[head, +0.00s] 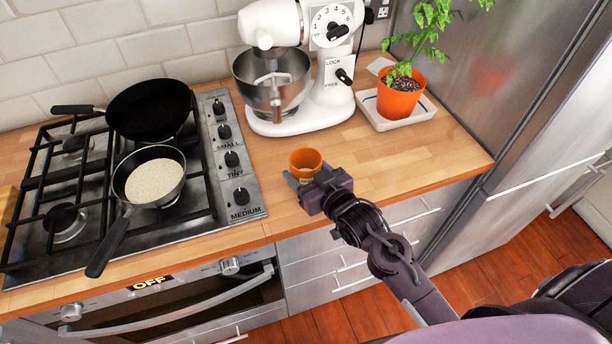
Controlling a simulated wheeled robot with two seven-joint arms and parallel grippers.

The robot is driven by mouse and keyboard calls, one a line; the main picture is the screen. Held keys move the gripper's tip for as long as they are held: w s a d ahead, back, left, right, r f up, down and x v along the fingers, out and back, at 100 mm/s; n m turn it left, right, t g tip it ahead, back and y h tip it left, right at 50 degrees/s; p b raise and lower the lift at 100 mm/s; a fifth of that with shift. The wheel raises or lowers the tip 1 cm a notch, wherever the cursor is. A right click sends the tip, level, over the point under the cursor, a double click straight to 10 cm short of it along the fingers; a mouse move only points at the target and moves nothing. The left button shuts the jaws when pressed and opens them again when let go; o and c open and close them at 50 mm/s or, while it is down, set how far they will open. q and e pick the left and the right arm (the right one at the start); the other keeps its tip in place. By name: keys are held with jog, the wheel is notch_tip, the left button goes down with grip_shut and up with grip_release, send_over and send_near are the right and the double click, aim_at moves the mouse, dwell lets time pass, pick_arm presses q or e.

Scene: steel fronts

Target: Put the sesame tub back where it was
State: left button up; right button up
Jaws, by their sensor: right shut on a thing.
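The sesame tub (305,160) is a small orange tub with an open top. It is upright at the wooden counter, in front of the stand mixer. My right gripper (303,182) is shut on the tub from the front right. Its jaws hide part of the tub's lower side, and I cannot tell whether the tub's base touches the counter. A small pan (150,180) on the hob holds pale grains that look like sesame. My left gripper is not in view.
A white stand mixer (335,95) stands behind the tub. An orange potted plant (400,98) sits on a white tray (425,112) at the back right, near the steel fridge (490,70). The gas hob (235,195) is left. Bare counter (430,160) lies right of the tub.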

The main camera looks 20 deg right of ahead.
notch_tip(320, 180, down, 2)
jog(key=shift+f, duration=0.1)
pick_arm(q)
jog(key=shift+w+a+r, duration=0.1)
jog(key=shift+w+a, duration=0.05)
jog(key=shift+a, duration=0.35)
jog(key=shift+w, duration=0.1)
pick_arm(e)
jog(key=shift+f, duration=0.15)
jog(key=o, duration=1)
jog(key=shift+s+d, duration=0.1)
jog(key=shift+s, duration=0.25)
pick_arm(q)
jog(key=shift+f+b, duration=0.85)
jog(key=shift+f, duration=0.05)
pick_arm(e)
jog(key=v, duration=1.1)
jog(key=shift+s, duration=0.15)
